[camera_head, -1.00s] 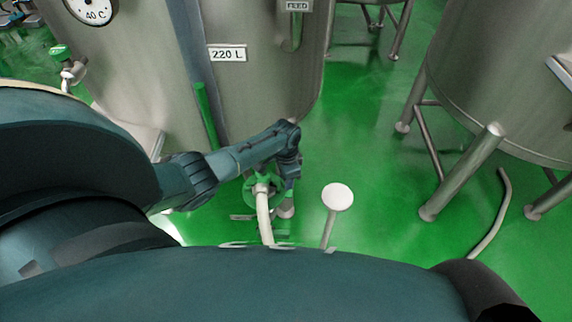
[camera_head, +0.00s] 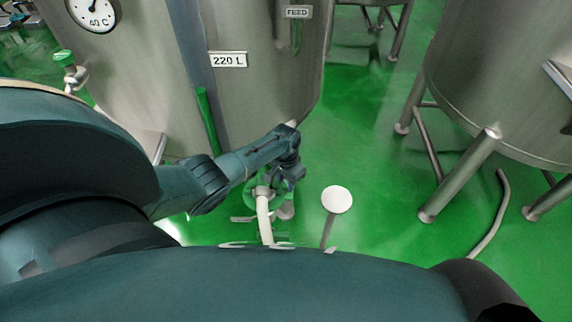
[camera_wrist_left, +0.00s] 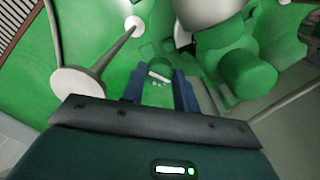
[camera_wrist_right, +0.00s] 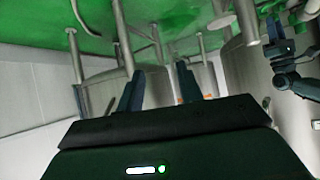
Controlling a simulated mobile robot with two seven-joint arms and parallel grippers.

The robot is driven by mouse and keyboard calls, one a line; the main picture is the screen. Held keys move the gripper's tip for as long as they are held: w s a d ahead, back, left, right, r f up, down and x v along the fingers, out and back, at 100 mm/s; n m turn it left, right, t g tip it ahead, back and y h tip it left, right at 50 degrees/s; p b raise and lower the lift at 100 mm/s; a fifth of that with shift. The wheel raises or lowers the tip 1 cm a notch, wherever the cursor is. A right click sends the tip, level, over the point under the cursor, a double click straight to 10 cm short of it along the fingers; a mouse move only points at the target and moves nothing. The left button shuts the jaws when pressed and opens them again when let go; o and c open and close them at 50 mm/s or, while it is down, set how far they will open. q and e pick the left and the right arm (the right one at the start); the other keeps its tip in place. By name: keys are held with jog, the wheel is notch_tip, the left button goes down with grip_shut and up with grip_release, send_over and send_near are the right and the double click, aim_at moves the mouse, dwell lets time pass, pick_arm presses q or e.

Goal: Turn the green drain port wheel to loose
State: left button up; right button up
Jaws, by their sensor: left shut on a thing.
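The green drain port wheel (camera_head: 251,198) shows low in front of the 220 L tank in the head view, partly covered by my left wrist and a pale hose. My left gripper (camera_head: 289,176) is at the wheel's right side. In the left wrist view, the fingers of my left gripper (camera_wrist_left: 160,88) are closed on a green part with a pale end between them, which I take for the wheel's rim. A thick green part (camera_wrist_left: 247,75) of the port is to their right. My right gripper (camera_wrist_right: 158,90) is open and empty in the right wrist view.
The 220 L tank (camera_head: 255,95) stands directly behind the port. Another tank (camera_head: 490,85) on legs is at the right, with open green floor between.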

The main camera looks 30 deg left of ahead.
pick_arm(q)
jog(key=o, duration=0.7)
jog(key=shift+r, duration=0.1)
pick_arm(e)
jog(key=shift+d+r, duration=0.1)
pick_arm(q)
jog(key=shift+r, duration=0.35)
notch_tip(320, 180, up, 5)
jog(key=p, duration=0.2)
jog(key=shift+p, duration=0.35)
notch_tip(320, 180, up, 7)
jog(key=shift+r, duration=0.15)
pick_arm(e)
jog(key=shift+s+d+r+g, duration=0.2)
jog(key=shift+r+g, duration=0.1)
jog(key=shift+r, duration=0.05)
pick_arm(q)
jog(key=shift+s, duration=0.1)
